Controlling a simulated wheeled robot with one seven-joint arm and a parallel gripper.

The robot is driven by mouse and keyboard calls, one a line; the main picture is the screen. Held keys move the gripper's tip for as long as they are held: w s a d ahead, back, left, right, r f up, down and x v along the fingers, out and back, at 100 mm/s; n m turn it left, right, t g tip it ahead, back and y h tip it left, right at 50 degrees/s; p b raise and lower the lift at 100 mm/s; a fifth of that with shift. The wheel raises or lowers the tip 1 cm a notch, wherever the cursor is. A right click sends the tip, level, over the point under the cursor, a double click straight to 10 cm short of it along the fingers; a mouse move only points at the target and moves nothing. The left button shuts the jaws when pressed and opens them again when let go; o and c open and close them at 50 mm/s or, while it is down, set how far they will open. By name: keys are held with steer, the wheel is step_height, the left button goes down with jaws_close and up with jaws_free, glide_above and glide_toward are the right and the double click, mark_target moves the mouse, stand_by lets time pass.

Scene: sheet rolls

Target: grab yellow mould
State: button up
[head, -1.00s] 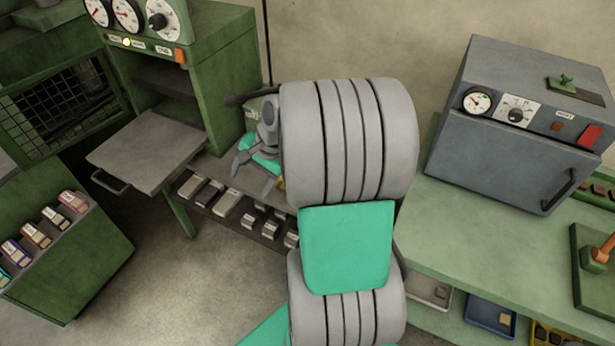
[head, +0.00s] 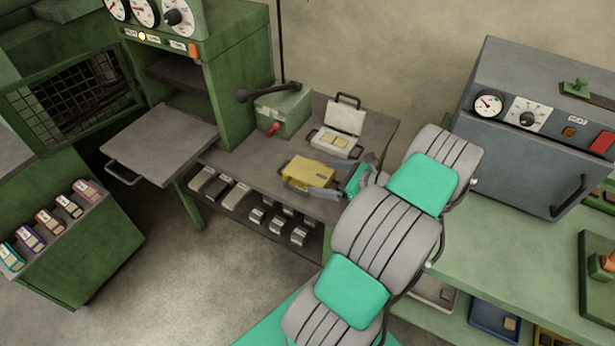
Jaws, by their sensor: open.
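The yellow mould (head: 302,170), a boxy case with a handle on its near side, lies on the grey worktop between the green cabinet and my arm. My gripper (head: 338,181) is just right of it, its grey fingers pointing left. The gripper is open, with one finger overlapping the mould's right end in the picture. I cannot tell whether they touch. My arm hides part of the bench to the right.
A light grey open case (head: 336,141) stands behind the mould. A green box (head: 284,111) with a dark lever and red knob is behind left. A pulled-out shelf (head: 163,146) juts out at left. A grey oven (head: 535,125) stands right of my arm.

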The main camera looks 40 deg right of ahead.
mark_target(312, 172)
steer(key=x, duration=0.3)
steer(key=p+x, duration=0.1)
steer(key=x, duration=0.2)
steer(key=shift+w+r+p, duration=0.1)
steer(key=shift+w+p, duration=0.2)
steer(key=shift+w, duration=0.15)
steer(key=shift+c, duration=0.3)
steer(key=c, duration=1.8)
steer(key=shift+d+r, duration=0.15)
steer(key=shift+c, duration=0.7)
steer(key=shift+r, duration=0.15)
